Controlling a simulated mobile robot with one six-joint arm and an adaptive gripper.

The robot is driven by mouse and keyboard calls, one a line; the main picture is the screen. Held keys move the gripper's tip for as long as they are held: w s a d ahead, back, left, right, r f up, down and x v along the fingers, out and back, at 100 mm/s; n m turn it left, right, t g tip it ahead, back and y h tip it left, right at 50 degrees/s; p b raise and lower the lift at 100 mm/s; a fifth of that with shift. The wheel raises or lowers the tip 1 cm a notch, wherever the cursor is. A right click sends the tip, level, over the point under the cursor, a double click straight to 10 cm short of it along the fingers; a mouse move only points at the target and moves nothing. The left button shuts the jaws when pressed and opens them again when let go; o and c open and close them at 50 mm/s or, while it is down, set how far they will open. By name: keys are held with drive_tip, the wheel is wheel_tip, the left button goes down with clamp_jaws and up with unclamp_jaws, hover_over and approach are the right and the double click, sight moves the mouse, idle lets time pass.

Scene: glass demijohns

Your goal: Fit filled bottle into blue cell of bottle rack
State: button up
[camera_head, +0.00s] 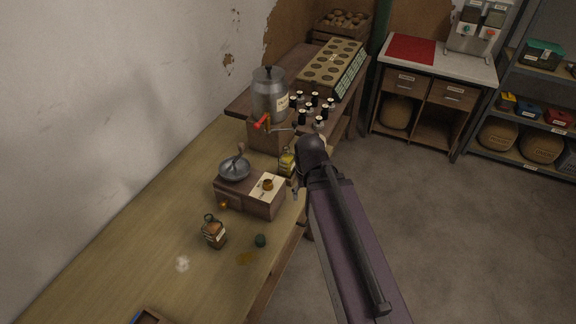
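A small brown bottle (212,233) with a pale label stands upright on the wooden bench, left of a dark green stopper-like piece. A yellow bottle (287,163) with a label stands near the wooden block, partly hidden beside my arm. I cannot tell how full either bottle is. A box corner with a blue edge (140,318) shows at the bottom edge of the view; most of it is cut off, so I cannot tell if it is the rack.
A wooden box (252,195) with a pan and label sits mid-bench. The grey floor (430,240) is clear.

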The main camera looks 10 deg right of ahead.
wheel_tip(320, 180, up, 7)
drive_tip(key=n+p, duration=0.2)
drive_tip(key=p, duration=0.5)
hover_over(286, 149)
drive_tip(key=s, duration=0.1)
drive_tip(key=shift+s+a, duration=0.1)
drive_tip(key=shift+s, duration=0.05)
drive_tip(key=shift+f+b, duration=0.2)
drive_tip(key=shift+b, duration=0.1)
wheel_tip(286, 149, down, 8)
drive_tip(key=b, duration=0.8)
drive_tip(key=shift+f, duration=0.2)
drive_tip(key=shift+f+b, duration=2.6)
drive_tip(key=shift+b, duration=0.15)
drive_tip(key=shift+c, duration=0.2)
clamp_jaws()
